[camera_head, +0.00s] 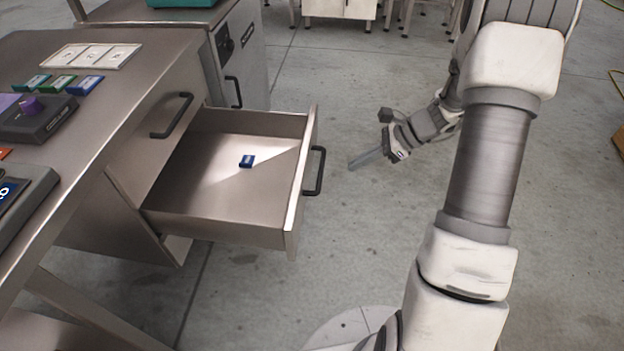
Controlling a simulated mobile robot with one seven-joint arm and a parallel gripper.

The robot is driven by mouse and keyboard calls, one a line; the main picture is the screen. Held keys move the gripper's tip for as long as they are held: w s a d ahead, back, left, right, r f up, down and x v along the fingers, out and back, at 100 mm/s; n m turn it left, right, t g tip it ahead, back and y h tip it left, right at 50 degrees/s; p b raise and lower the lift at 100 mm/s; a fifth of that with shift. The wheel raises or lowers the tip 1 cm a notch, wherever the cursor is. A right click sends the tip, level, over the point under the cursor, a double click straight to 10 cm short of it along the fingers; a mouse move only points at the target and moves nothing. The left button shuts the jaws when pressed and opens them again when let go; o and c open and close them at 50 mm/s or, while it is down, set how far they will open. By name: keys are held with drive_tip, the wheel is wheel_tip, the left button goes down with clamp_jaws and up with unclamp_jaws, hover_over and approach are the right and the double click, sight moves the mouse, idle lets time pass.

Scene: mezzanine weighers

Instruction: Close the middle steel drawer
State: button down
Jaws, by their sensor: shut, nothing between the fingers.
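A steel drawer (215,205) under the bench stands pulled far out to the right, below a closed front with its own black handle (173,115). The open drawer's black bar handle (317,171) is on its right-hand front panel (303,185). A small blue block (246,161) lies on the drawer floor. My gripper (362,159) is shut and empty, a short way to the right of the handle and apart from it. Its fingers point left toward the drawer front.
A grey cabinet (240,55) stands behind.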

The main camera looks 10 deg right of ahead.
drive_tip(key=f, duration=0.1)
drive_tip(key=b, duration=0.5)
approach(302, 185)
drive_tip(key=shift+m, duration=0.3)
drive_tip(key=shift+d+f+x, duration=0.1)
drive_tip(key=shift+d+x, duration=0.05)
drive_tip(key=shift+x, duration=1.45)
drive_tip(key=shift+d+f+x, duration=0.1)
drive_tip(key=shift+d+x, duration=0.05)
drive_tip(key=shift+x, duration=1.4)
drive_tip(key=shift+w, duration=0.2)
